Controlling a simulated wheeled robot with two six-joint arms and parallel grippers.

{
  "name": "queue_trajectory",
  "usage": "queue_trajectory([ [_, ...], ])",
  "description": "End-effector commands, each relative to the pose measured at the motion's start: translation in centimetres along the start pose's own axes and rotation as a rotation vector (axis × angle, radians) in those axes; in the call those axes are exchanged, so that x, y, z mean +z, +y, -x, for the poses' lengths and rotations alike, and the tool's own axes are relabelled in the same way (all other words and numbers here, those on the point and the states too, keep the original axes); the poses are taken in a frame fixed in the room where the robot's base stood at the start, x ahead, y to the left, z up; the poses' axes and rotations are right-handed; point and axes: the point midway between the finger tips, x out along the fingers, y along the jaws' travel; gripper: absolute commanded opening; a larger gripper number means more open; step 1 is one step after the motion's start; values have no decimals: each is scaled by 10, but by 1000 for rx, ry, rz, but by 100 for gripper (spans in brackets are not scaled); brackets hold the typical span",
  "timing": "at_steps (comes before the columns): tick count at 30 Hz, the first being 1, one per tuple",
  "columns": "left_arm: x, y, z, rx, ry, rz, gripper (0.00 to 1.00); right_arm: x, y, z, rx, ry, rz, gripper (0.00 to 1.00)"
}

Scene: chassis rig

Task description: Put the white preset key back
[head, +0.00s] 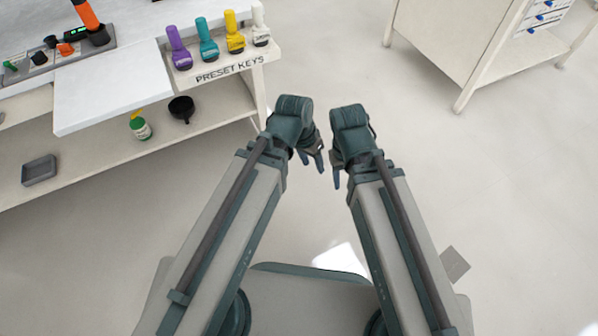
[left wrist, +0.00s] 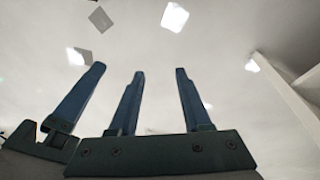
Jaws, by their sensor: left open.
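The white preset key (head: 260,28) stands at the right end of a row on the ledge labelled PRESET KEYS. Its base is small in the picture, so I cannot tell how it is seated. My left gripper (head: 313,160) is open and empty, pointing down over bare floor, below and right of the ledge and well apart from the key. The left wrist view shows its blue fingers with nothing between them. My right gripper (head: 337,178) is beside it on the right; its jaw gap does not show clearly.
Purple (head: 178,48), teal (head: 207,40) and yellow (head: 234,33) keys stand left of the white one. The white workbench (head: 110,95) has a lower shelf with a green-white bottle (head: 140,128), a black funnel-like item (head: 181,108) and a grey tray (head: 39,170). A cabinet (head: 450,40) stands at upper right. Floor between is clear.

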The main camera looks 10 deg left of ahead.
Motion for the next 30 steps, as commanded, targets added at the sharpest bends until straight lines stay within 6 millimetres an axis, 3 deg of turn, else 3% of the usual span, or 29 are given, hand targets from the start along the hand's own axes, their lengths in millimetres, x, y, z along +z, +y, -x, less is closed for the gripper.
queue_trajectory([
  [3, 29, -2, 0, -132, -145, 72, 48, 0, 0, 0, 0, 0, 0, 50],
  [6, 42, -6, 4, -209, -203, 120, 48, 0, 0, 0, 0, 0, 0, 50],
  [20, 48, -8, 9, -247, -228, 147, 48, 0, 0, 3, 0, 0, 0, 50],
  [26, 43, -5, 36, -246, -227, 147, 48, 2, 3, 30, -1, 0, 0, 50],
  [30, 36, 0, 73, -245, -227, 147, 48, 4, 7, 68, -2, 0, -1, 50],
])
